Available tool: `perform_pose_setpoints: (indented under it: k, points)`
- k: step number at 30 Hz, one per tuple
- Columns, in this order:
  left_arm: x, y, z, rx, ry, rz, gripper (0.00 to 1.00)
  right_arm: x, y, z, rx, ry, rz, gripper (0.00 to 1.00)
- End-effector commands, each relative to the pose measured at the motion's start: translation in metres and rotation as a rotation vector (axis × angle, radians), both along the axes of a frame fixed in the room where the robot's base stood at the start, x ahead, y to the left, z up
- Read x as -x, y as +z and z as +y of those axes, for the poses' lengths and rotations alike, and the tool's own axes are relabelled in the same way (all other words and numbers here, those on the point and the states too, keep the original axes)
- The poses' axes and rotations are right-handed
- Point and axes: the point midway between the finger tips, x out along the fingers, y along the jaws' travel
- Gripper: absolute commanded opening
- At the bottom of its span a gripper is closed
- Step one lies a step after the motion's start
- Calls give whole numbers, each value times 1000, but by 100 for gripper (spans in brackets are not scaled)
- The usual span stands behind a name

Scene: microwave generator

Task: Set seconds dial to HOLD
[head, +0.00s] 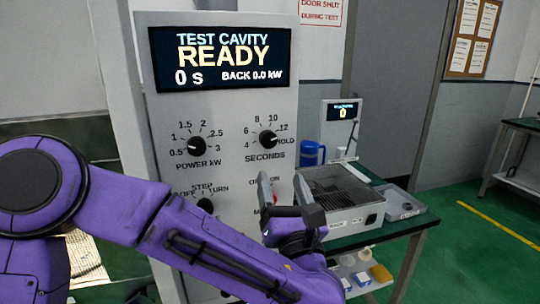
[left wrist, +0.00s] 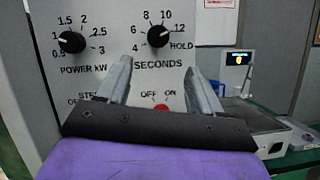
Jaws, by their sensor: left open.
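The seconds dial (head: 268,139) is a black round knob on the grey front panel, ringed by the numbers 4 to 12 and the word HOLD at its right. It also shows in the left wrist view (left wrist: 158,37), where its pale mark seems to point up and right, near 12; the exact setting is hard to tell. My left gripper (head: 287,188) is open and empty, below the dial and apart from it. In the left wrist view its two fingers (left wrist: 158,68) stand apart just under the dial. My right gripper is not in view.
The power dial (head: 197,146) sits left of the seconds dial. The display (head: 222,58) reads TEST CAVITY READY, 0 S, BACK 0.0 kW. A red button (left wrist: 161,108) shows between my fingers. A metal box (head: 340,200) and a blue mug (head: 311,153) stand to the right.

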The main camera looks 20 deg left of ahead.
Motion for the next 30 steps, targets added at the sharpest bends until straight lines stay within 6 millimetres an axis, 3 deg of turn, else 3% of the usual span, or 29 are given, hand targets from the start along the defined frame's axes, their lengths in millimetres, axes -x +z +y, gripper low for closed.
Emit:
perform_pose_setpoints:
  k: [4,15,27,30]
  points:
    - [-8,21,7,62,-5,-38,66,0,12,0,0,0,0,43]
    - [-69,49,43,54,-3,-32,66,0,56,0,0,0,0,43]
    - [-81,48,48,49,-5,-32,66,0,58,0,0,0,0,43]
    - [-80,48,48,49,-5,-32,33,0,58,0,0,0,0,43]
